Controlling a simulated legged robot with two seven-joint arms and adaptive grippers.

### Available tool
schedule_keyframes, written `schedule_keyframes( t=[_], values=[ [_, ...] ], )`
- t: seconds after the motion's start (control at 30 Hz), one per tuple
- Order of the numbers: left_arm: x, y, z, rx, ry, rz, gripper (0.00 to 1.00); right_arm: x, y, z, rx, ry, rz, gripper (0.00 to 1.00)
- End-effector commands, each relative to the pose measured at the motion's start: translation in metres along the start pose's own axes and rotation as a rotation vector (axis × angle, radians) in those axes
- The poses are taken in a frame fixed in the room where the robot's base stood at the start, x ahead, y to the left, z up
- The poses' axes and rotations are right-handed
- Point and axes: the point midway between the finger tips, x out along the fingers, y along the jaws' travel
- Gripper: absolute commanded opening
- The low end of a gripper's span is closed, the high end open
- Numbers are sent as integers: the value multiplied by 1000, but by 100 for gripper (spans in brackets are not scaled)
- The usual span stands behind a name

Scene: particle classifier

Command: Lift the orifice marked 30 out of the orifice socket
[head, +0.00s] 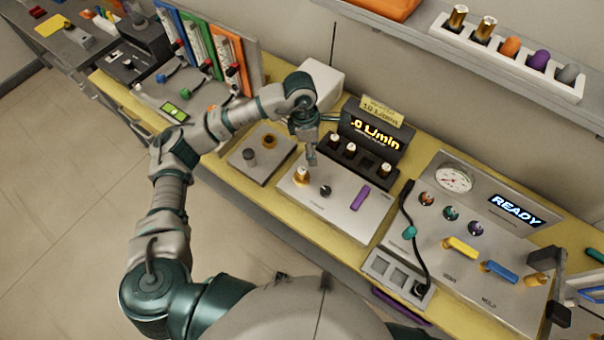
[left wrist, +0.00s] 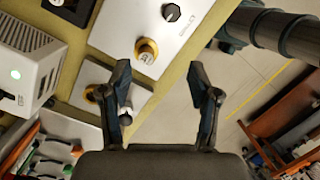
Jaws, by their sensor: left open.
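A brass orifice with a white top (head: 302,174) stands upright in the socket on the white panel (head: 340,208), left of a black knob (head: 325,191). It also shows in the left wrist view (left wrist: 146,52); its mark is too small to read. My left gripper (head: 311,158) is above the panel, just behind and right of the orifice in the head view. In the left wrist view its fingers (left wrist: 160,72) are spread apart with nothing between them, and the orifice shows beyond the left fingertip.
A black rack behind the panel holds several similar orifices (head: 350,149), beneath an orange flow display (head: 374,132). A grey plate (head: 262,152) with a brass piece and a grey piece is to the left. A purple handle (head: 360,197) lies right of the knob.

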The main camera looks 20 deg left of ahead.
Motion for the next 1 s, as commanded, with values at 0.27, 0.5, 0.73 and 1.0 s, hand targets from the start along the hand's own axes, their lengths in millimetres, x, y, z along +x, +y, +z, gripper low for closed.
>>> schedule_keyframes(
  t=[0.27,0.5,0.73,1.0],
  values=[
    [-4,23,-40,-32,175,76,62,-3,0,-1,0,1,0,0],
    [53,26,-49,-32,171,73,62,-10,1,-2,0,3,1,0],
    [91,29,-54,-31,167,76,62,-14,1,-3,0,3,1,0],
    [110,28,-55,-30,167,75,62,-18,0,-4,0,4,0,0]
  ],
)
